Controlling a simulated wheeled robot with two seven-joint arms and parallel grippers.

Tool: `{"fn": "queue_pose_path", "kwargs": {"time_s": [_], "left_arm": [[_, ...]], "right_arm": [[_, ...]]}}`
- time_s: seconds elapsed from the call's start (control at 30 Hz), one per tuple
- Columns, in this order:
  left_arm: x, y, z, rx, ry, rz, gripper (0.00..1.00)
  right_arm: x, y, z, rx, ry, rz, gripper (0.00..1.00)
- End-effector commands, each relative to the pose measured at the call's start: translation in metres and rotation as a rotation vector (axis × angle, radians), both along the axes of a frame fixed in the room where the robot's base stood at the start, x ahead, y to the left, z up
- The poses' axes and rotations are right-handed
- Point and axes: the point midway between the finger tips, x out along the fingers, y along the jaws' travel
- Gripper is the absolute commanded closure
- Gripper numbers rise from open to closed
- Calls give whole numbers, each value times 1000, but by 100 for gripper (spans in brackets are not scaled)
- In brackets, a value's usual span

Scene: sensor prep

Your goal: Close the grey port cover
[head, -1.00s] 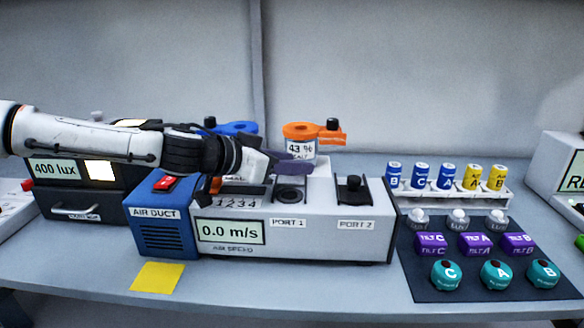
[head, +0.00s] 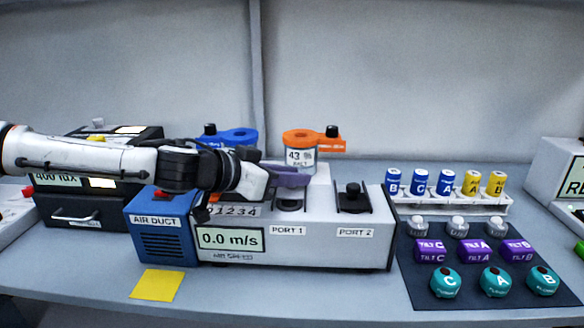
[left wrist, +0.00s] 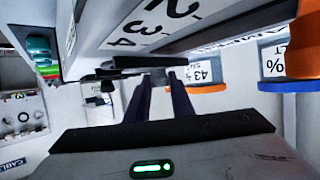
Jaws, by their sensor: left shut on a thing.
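The grey-white air duct box (head: 320,250) has a PORT 1 opening (head: 290,205), partly hidden behind my left gripper. My left gripper (head: 300,180) reaches in from the left, just above PORT 1, with its dark purple fingers pointing right. In the left wrist view, the fingers (left wrist: 161,76) are shut at a dark bar-like piece (left wrist: 150,62), which looks like part of the grey port cover. How far the cover lies over the opening cannot be told. PORT 2 has a dark plate with a black knob (head: 353,190). My right gripper is not in view.
A blue-topped jar (head: 230,136) and an orange-topped jar (head: 302,158) stand close behind the box. To the right are a rack of blue and yellow vials (head: 450,204) and a dark mat (head: 415,285) with several small parts. A yellow note (head: 157,285) lies in front.

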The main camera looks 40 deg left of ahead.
Motion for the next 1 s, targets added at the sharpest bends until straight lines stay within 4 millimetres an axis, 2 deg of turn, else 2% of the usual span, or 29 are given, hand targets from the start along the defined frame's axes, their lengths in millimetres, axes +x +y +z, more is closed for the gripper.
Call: {"fn": "queue_pose_path", "kwargs": {"time_s": [0.03, 0.2, 0.6, 0.63, 0.7, 1.0], "left_arm": [[-9, -6, 5, -8, 0, -1, 100], [-26, -16, 3, -5, 2, 0, 100], [-32, -22, -2, -2, 7, -6, 100], [-32, -22, -2, -2, 7, -6, 74], [-32, -21, -2, -2, 7, -6, 62], [-31, -20, 0, -1, 3, -4, 60]], "right_arm": [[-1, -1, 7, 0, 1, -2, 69], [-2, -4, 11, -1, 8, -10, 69], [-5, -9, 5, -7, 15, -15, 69], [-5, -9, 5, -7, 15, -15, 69], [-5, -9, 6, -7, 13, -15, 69], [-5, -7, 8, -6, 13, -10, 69]]}}
